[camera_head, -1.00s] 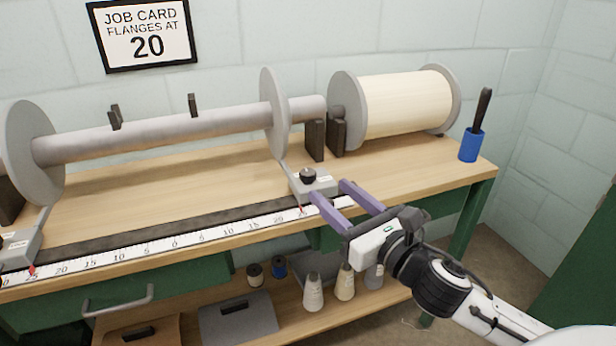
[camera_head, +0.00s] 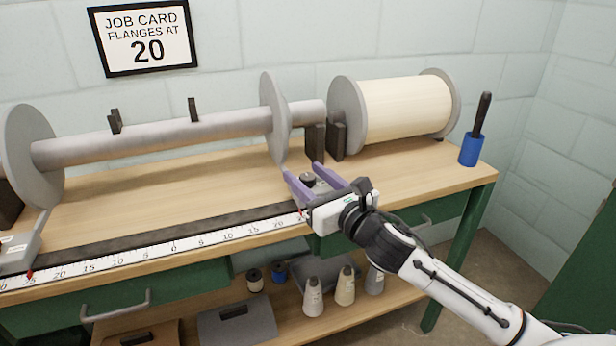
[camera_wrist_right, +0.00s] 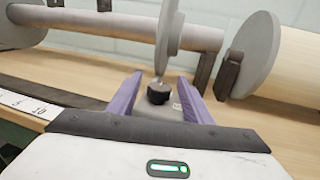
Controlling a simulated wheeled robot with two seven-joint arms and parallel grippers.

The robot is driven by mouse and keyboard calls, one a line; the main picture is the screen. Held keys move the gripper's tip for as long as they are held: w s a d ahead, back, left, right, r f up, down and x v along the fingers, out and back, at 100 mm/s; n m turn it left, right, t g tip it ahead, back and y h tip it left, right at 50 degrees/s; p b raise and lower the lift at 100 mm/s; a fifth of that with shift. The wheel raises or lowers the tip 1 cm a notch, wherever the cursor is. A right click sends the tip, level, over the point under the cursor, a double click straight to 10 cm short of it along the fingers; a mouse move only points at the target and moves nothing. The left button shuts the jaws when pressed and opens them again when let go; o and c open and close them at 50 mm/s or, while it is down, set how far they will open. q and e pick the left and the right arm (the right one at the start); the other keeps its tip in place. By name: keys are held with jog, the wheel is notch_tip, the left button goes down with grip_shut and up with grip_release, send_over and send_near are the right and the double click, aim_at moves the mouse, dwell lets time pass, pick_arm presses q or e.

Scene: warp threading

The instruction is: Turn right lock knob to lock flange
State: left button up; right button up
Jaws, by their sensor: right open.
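The black right lock knob (camera_head: 307,179) sits on the grey block at the foot of the right flange (camera_head: 274,118). My right gripper (camera_head: 302,172) is open, with its purple fingers on either side of the knob. In the right wrist view the knob (camera_wrist_right: 159,93) stands between the open fingers (camera_wrist_right: 158,92), with a gap on each side. The grey block is mostly hidden by the gripper in the head view. The left flange (camera_head: 33,157) stands at the other end of the grey beam. My left gripper is not in view.
A white scale (camera_head: 150,257) runs along the bench's front edge. A cream roll (camera_head: 405,105) with grey end discs lies behind on the right, beside dark upright supports (camera_head: 316,141). A blue cup (camera_head: 470,149) stands at the right end. A job card (camera_head: 144,37) reads 20.

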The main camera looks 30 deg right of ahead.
jog(key=c, duration=1.1)
jog(key=shift+o, duration=0.2)
